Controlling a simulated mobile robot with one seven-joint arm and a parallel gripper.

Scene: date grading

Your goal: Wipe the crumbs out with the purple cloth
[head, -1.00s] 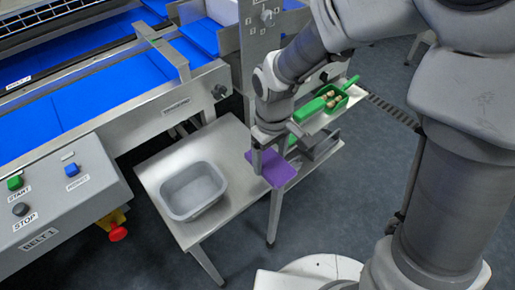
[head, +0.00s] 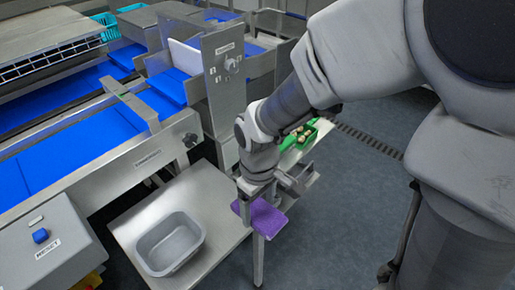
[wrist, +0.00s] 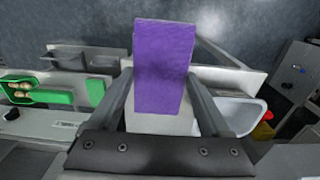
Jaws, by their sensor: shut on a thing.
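The purple cloth (head: 262,217) is a flat, folded pad. It also fills the upper middle of the wrist view (wrist: 163,65). My gripper (head: 257,194) is shut on the cloth and holds it near the right edge of the low steel table (head: 214,216). In the wrist view, its two fingers stand on either side of the cloth. The grey tub (head: 170,243) sits on that table, to the left of the cloth and apart from it. I cannot make out any crumbs in the tub or on the table.
A green scoop (head: 311,134) holding several dates lies on a steel shelf behind my gripper, and also shows in the wrist view (wrist: 58,96). A conveyor with a blue belt (head: 68,150) and a tall steel panel (head: 225,85) stand behind the table. The floor at right is open.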

